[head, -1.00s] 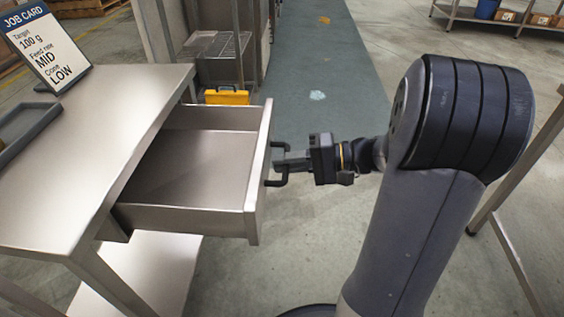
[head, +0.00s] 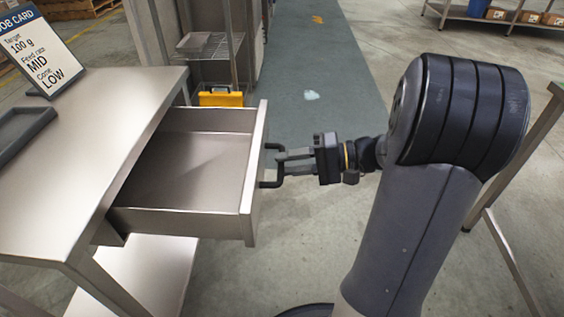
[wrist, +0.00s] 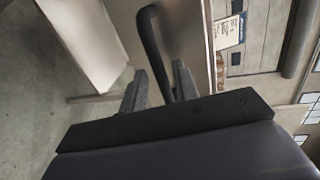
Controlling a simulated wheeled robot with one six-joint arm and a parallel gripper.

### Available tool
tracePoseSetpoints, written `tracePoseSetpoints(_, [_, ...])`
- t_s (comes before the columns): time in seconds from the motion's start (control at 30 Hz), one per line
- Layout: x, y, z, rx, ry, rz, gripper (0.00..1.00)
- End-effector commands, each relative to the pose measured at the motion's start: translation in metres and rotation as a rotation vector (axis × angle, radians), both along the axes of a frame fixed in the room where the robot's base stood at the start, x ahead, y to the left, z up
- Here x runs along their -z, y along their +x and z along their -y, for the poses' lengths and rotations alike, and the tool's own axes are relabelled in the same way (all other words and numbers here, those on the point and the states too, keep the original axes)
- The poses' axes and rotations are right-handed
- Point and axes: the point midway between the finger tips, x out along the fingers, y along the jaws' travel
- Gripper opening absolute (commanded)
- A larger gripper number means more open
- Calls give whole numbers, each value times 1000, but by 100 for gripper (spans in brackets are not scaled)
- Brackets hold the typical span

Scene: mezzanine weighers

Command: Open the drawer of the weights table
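The weights table (head: 105,115) is a steel table on the left in the head view. Its drawer (head: 247,185) is pulled well out to the right, and its visible inside is empty. The black bar handle (head: 270,184) is on the drawer front. My gripper (head: 287,162) is at the handle, with its fingers spread apart. In the wrist view, the handle (wrist: 150,40) runs down between the fingers of my gripper (wrist: 160,88), with a gap visible beside it. I cannot tell whether either finger touches it.
A job card (head: 38,50) and a grey tray (head: 22,132) are on the tabletop. A yellow case (head: 221,98) sits behind the drawer near a wire rack. A steel frame leg (head: 500,240) stands at the right of my arm.

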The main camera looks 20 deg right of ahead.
Motion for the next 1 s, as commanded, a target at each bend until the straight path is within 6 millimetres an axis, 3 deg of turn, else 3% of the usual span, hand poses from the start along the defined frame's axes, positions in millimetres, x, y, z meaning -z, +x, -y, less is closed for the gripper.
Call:
tracePoseSetpoints(0.3, [-13,-20,56,5,1,-1,29])
tracePoseSetpoints(0.5, [-17,-28,77,2,0,-1,29])
tracePoseSetpoints(1.0, [-16,-29,78,-2,0,-1,29])
